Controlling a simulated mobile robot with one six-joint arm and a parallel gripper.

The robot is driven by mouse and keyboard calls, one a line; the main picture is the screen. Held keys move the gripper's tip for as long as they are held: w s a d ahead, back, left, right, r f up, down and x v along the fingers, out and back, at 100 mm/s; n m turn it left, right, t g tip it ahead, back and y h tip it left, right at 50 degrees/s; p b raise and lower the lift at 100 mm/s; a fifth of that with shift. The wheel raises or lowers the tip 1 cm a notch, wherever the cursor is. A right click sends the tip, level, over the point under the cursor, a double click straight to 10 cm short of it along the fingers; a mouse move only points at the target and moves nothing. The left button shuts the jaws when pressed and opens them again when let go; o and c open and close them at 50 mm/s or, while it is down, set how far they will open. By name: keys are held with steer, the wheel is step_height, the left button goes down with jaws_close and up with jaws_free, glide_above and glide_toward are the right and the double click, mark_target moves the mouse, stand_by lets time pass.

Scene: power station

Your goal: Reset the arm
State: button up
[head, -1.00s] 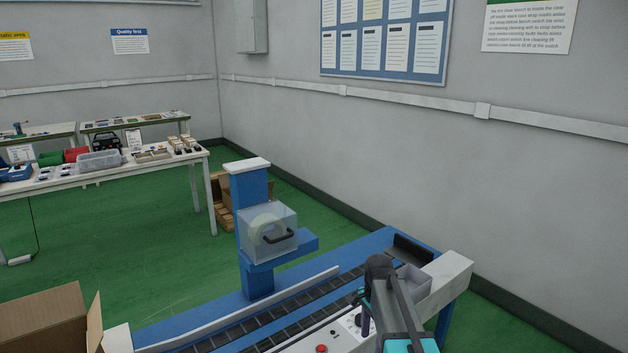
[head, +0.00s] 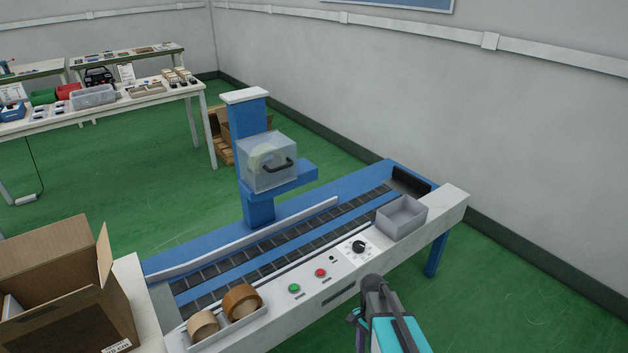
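My arm (head: 392,325) rises into the bottom of the head view, right of the middle, in front of the near edge of the blue and white conveyor machine (head: 330,285). It is dark grey with teal parts. My gripper is not clearly visible, and no fingertips can be made out. Nothing held can be seen.
The machine's front panel has a green button (head: 294,288), a red button (head: 320,273) and a black knob (head: 358,246). A grey bin (head: 402,217) and tape rolls (head: 241,301) sit on it. An open cardboard box (head: 70,310) is at left.

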steer(key=s+f+n, duration=0.5)
steer(key=s+n, duration=0.1)
steer(key=s, duration=0.4)
steer(key=s+f+n, duration=0.5)
steer(key=s+n, duration=0.1)
steer(key=s, duration=0.3)
steer(key=shift+s+f+g, duration=0.15)
steer(key=shift+s+g, duration=0.15)
steer(key=shift+s, duration=0.1)
steer(key=c, duration=0.6)
